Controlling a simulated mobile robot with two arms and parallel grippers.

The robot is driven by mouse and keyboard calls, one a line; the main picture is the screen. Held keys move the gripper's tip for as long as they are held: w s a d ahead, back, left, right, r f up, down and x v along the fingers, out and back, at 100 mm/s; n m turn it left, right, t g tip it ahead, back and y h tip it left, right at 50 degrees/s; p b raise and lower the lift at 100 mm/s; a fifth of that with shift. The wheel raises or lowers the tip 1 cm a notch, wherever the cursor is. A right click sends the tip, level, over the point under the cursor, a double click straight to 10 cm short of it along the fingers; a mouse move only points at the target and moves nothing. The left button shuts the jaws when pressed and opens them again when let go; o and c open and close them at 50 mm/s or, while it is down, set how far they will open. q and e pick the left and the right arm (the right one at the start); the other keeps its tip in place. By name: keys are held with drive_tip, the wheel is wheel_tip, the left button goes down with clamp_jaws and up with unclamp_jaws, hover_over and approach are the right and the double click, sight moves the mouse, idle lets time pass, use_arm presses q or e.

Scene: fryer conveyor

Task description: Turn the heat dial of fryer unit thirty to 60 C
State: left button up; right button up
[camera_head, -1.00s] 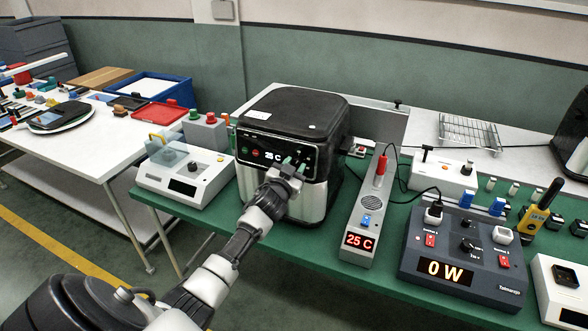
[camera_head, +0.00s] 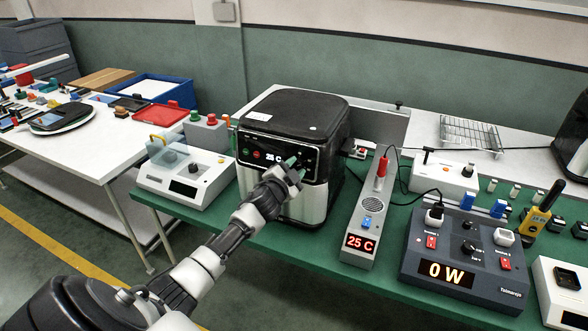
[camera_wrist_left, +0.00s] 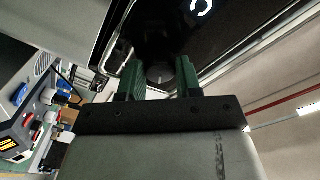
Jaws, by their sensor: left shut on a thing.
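The fryer unit (camera_head: 292,140) is a black and silver box on the green bench in the head view. The dial is hidden behind the gripper in the head view. My right gripper is not in view.
Right of the fryer stand a 25 C meter (camera_head: 362,222) with a red probe and a dark power box (camera_head: 467,255) reading 0 W. A white device (camera_head: 187,178) stands to the left. The floor at front left is clear.

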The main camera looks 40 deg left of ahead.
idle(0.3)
use_arm(q)
drive_tip(key=o, duration=0.9)
drive_tip(key=shift+s+d+f+b, duration=0.1)
drive_tip(key=shift+s+d+b, duration=0.25)
drive_tip(key=shift+s, duration=1.45)
drive_tip(key=shift+s+d+r+b, duration=0.1)
drive_tip(key=shift+s+d+b, duration=0.25)
drive_tip(key=shift+s, duration=1.4)
drive_tip(key=shift+s+d+f+b, duration=0.1)
drive_tip(key=shift+s+d+b, duration=0.2)
drive_tip(key=shift+s, duration=1.5)
drive_tip(key=shift+a, duration=0.1)
